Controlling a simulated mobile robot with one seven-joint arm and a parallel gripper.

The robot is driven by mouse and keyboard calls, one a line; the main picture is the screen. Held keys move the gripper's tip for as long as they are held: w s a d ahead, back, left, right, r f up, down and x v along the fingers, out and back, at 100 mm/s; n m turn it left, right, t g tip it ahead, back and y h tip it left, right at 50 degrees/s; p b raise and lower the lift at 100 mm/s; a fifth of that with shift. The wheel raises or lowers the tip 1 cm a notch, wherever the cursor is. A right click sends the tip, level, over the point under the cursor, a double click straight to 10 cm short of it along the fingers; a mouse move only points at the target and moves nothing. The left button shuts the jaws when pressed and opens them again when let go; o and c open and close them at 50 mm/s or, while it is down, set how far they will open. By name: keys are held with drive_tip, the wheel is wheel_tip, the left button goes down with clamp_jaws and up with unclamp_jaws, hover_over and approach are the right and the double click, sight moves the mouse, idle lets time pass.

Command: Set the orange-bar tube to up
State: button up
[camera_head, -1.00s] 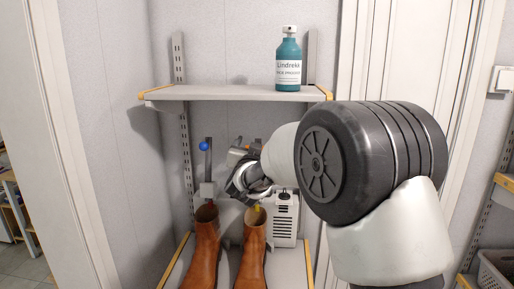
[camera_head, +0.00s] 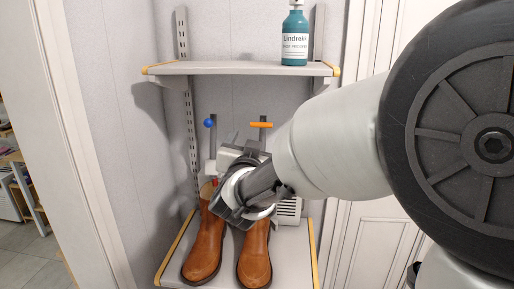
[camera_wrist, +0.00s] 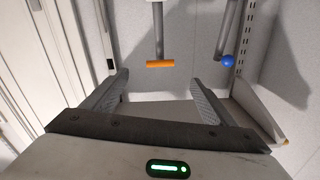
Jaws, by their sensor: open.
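The orange bar (camera_head: 261,125) is a short crosspiece at the top of a grey upright tube, which stands up behind my gripper (camera_head: 247,143). In the wrist view the orange bar (camera_wrist: 160,64) lies crosswise at the end of its tube, just beyond and between the fingertips of my gripper (camera_wrist: 160,78). The jaws are apart with nothing between them. A second upright tube to the left ends in a blue ball (camera_head: 208,123). It shows at the right in the wrist view (camera_wrist: 228,61). My gripper hides the lower part of the orange-bar tube.
Two brown boots (camera_head: 203,245) stand on the lower shelf (camera_head: 290,262), beside a partly hidden white slotted unit (camera_head: 288,209). An upper shelf (camera_head: 225,69) above the tubes carries a teal bottle (camera_head: 295,38). The space between the bars and upper shelf is clear.

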drive_tip(key=shift+s, duration=1.35)
drive_tip(key=s+d+r+n+g+y+p, duration=0.3)
drive_tip(key=s+d+r+g+y+p, duration=0.1)
drive_tip(key=s, duration=0.2)
drive_tip(key=s+d+f+g+h+p, duration=0.1)
drive_tip(key=s+d+f+g+p, duration=0.1)
drive_tip(key=s+d, duration=0.6)
drive_tip(key=s+d+f+g+h+p, duration=0.1)
drive_tip(key=s+d+f+g, duration=0.3)
drive_tip(key=s, duration=1)
drive_tip(key=d+g+h, duration=0.1)
drive_tip(key=d+g, duration=0.1)
drive_tip(key=d, duration=0.1)
drive_tip(key=shift+d+f+p, duration=0.35)
drive_tip(key=shift+s, duration=0.1)
